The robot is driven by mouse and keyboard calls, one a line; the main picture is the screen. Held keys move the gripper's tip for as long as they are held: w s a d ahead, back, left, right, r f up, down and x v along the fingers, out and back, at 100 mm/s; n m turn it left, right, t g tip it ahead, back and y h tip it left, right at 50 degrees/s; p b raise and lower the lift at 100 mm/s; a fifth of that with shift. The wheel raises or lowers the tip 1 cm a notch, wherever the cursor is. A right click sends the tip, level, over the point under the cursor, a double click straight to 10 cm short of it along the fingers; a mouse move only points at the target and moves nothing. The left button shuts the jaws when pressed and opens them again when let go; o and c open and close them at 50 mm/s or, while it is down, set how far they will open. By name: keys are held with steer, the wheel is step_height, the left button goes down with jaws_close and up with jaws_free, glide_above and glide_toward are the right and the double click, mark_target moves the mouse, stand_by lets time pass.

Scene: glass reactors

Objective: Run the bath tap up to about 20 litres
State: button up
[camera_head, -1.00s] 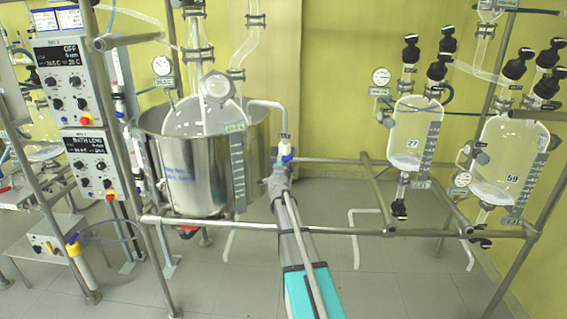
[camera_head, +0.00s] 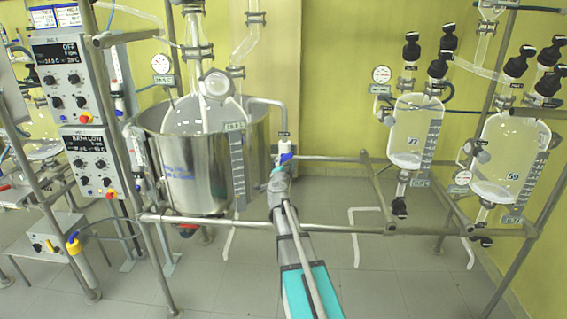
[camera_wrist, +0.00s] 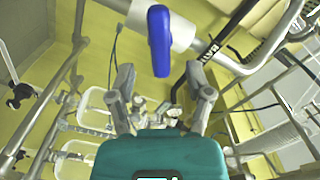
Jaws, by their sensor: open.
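The bath is a steel pot (camera_head: 205,190) with a glass vessel (camera_head: 195,115) standing in it. A grey level scale (camera_head: 238,170) hangs at its right side, topped by a small tag (camera_head: 234,126) whose figures are hard to read. The bath tap (camera_head: 284,148) has a white body, a blue lever and a spout bent over the pot's rim. My gripper (camera_head: 281,172) is right below the tap. In the wrist view my gripper (camera_wrist: 161,88) is open and empty. The blue lever (camera_wrist: 158,40) stands just beyond and between its fingertips, with no clear contact. I cannot see water flow.
Control boxes (camera_head: 85,160) with knobs stand at the left; the lower display seems to read "BATH LOW". Steel frame rails (camera_head: 330,228) cross in front of the bath. Two glass vessels (camera_head: 408,140) (camera_head: 508,160) hang at the right. The floor below is mostly clear.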

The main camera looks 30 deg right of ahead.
steer(key=v, duration=0.7)
stand_by(7.3)
